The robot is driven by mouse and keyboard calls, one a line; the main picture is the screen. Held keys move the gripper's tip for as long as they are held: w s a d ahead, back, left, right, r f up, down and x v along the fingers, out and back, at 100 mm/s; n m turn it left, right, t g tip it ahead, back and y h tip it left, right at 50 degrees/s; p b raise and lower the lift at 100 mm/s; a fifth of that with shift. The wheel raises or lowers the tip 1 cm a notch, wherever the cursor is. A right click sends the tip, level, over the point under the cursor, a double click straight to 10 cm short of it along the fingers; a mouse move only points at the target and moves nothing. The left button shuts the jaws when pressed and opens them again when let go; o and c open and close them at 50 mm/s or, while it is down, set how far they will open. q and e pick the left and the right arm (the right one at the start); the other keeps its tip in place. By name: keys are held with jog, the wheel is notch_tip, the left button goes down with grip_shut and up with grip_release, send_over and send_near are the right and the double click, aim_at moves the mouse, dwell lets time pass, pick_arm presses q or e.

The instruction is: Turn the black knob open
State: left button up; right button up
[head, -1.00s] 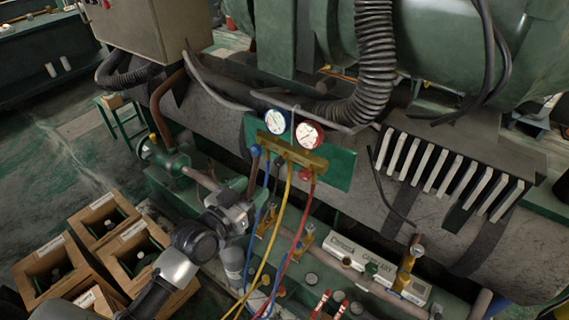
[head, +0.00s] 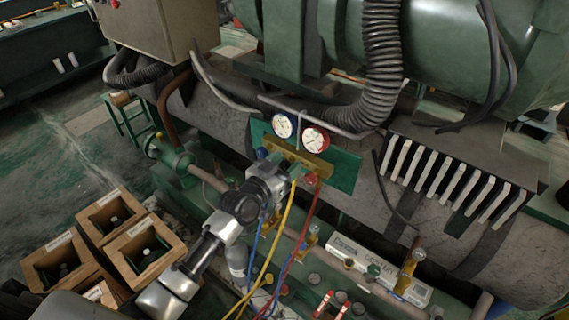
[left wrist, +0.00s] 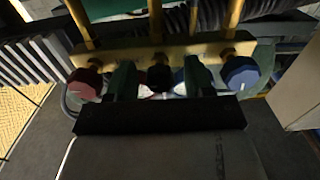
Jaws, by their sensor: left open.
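The brass gauge manifold (head: 318,168) sits on a green plate below a blue-rimmed and a red-rimmed gauge. In the left wrist view, the black knob (left wrist: 160,78) is at the middle of the manifold, between the red knob (left wrist: 85,85) and the blue knob (left wrist: 240,76). My left gripper (head: 284,167) is at the manifold, open, with one finger on each side of the black knob. I cannot tell whether the fingers touch it. In the head view my gripper hides the black knob. My right gripper is not in view.
Blue, yellow and red hoses (head: 283,230) hang below the manifold, close to my left gripper. A ribbed black hose (head: 382,60) runs above right. Wooden boxes (head: 140,250) stand at lower left. A white labelled box (head: 378,268) lies at lower right.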

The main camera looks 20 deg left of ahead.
pick_arm(q)
jog(key=shift+c, duration=0.7)
jog(key=c, duration=0.8)
